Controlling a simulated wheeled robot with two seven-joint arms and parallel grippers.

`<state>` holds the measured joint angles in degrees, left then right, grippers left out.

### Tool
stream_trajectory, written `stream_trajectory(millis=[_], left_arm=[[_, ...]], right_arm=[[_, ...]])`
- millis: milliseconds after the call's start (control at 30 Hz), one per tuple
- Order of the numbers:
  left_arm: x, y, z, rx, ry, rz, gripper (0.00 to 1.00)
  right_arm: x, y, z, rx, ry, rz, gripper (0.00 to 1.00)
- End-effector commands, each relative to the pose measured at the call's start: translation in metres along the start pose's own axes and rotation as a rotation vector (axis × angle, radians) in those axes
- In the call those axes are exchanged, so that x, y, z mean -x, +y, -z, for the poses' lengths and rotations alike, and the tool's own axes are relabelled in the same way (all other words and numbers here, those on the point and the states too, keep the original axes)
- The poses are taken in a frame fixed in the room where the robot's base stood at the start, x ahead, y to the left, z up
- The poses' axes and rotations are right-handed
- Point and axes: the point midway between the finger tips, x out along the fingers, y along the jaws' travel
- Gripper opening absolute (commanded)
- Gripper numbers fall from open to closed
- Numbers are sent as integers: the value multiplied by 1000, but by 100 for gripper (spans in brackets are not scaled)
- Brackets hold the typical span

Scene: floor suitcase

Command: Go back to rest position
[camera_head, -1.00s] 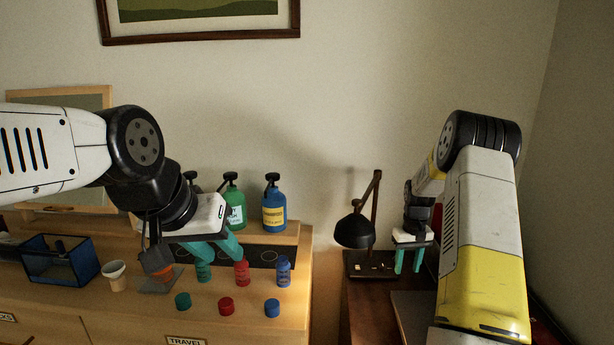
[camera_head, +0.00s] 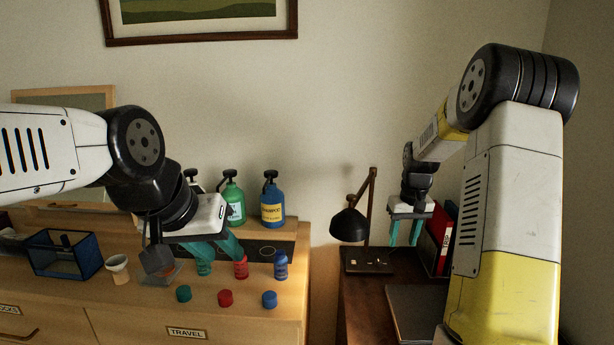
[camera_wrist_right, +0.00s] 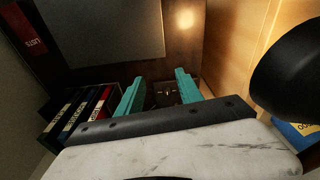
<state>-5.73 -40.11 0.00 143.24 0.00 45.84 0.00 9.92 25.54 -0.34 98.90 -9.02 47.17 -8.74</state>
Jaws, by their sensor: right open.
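My left gripper (camera_head: 210,247) has teal fingers over the dresser top, behind the small teal bottle (camera_head: 204,267) and red bottle (camera_head: 241,266). Its fingertips are partly hidden behind these bottles, so I cannot tell its opening. My right gripper (camera_head: 405,232) hangs over the dark desk, right of the black lamp (camera_head: 350,225). Its teal fingers are apart and nothing is between them. It also shows in the right wrist view (camera_wrist_right: 160,90), fingers spread above the dark desk surface.
Large pump bottles, green (camera_head: 233,203) and blue (camera_head: 272,205), stand on the back ledge. A blue bottle (camera_head: 281,265), several caps, a cup (camera_head: 118,268) and a blue mesh box (camera_head: 64,255) are on the dresser. Binders (camera_head: 440,240) stand near my right gripper.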

Motion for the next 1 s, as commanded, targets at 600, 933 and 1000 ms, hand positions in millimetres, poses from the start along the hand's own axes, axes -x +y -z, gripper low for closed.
stream_trajectory(millis=[600, 933, 1000], left_arm=[[0, 0, 0, 0, 0, 0, 36], [0, 0, 0, 0, 0, 0, 36], [0, 0, 0, 0, 0, 0, 36]], right_arm=[[189, -114, -174, -11, 315, 93, 43], [197, -143, -250, -14, 417, 151, 43], [197, -144, -254, -15, 423, 155, 43]])
